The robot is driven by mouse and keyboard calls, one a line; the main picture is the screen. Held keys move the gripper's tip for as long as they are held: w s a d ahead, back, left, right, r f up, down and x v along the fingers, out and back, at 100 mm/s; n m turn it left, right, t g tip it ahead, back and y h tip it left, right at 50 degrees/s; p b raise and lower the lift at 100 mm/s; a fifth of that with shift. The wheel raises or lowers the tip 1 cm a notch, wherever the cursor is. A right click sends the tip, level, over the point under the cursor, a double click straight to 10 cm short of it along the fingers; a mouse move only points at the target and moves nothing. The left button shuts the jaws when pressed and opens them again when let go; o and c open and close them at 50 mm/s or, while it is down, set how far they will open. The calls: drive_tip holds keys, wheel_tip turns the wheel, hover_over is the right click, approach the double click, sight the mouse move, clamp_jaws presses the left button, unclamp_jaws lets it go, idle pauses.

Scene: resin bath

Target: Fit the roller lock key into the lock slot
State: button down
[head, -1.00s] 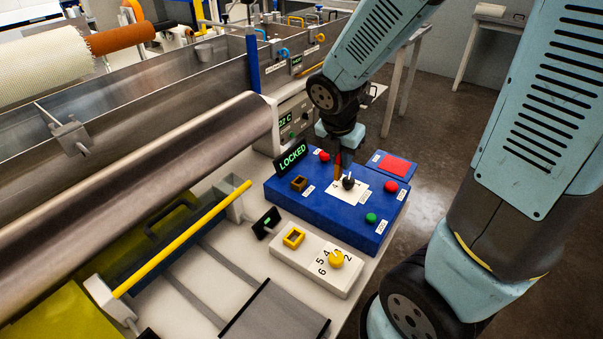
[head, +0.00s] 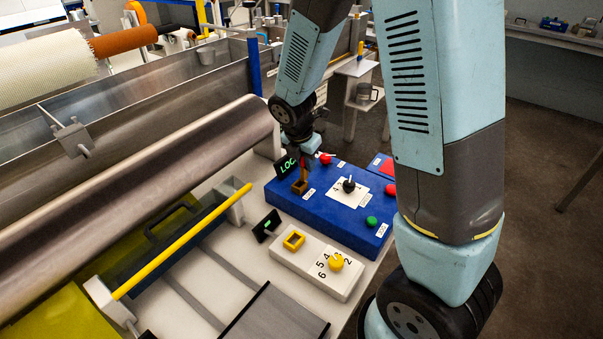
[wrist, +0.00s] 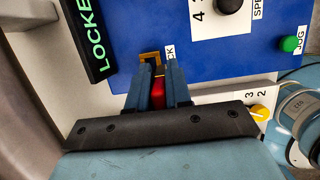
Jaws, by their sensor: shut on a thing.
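The roller lock key (head: 303,173) is in my gripper (head: 303,155), over the lock slot. Its red part (wrist: 158,96) shows between the two fingers in the wrist view. My gripper (wrist: 159,72) is shut on it. The lock slot (head: 299,187) is a small brown square socket at the left of the blue control panel. In the wrist view the slot (wrist: 150,57) lies just beyond the fingertips. The key's lower end lines up with the slot in the head view. I cannot tell whether it is inside the opening.
The blue panel (head: 331,216) carries a black knob (head: 348,185), red buttons and a green button (head: 371,222). A display reading LOCKED (wrist: 88,40) stands close beside the slot. A white box with a yellow knob (head: 336,263) is in front. The steel roller (head: 150,175) runs along the left.

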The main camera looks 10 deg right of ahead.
sight(301, 173)
drive_tip(key=shift+w+a+f, duration=0.2)
drive_tip(key=shift+w+f, duration=0.1)
drive_tip(key=shift+f, duration=0.15)
drive_tip(key=shift+w+a+f, duration=0.2)
drive_tip(key=shift+w+f, duration=0.1)
drive_tip(key=shift+f, duration=0.15)
drive_tip(key=shift+w+a+f, duration=0.2)
drive_tip(key=shift+w+f, duration=0.05)
drive_tip(key=shift+f, duration=1.6)
drive_tip(key=c, duration=1.1)
unclamp_jaws()
drive_tip(key=shift+f, duration=0.1)
drive_tip(key=shift+o, duration=0.2)
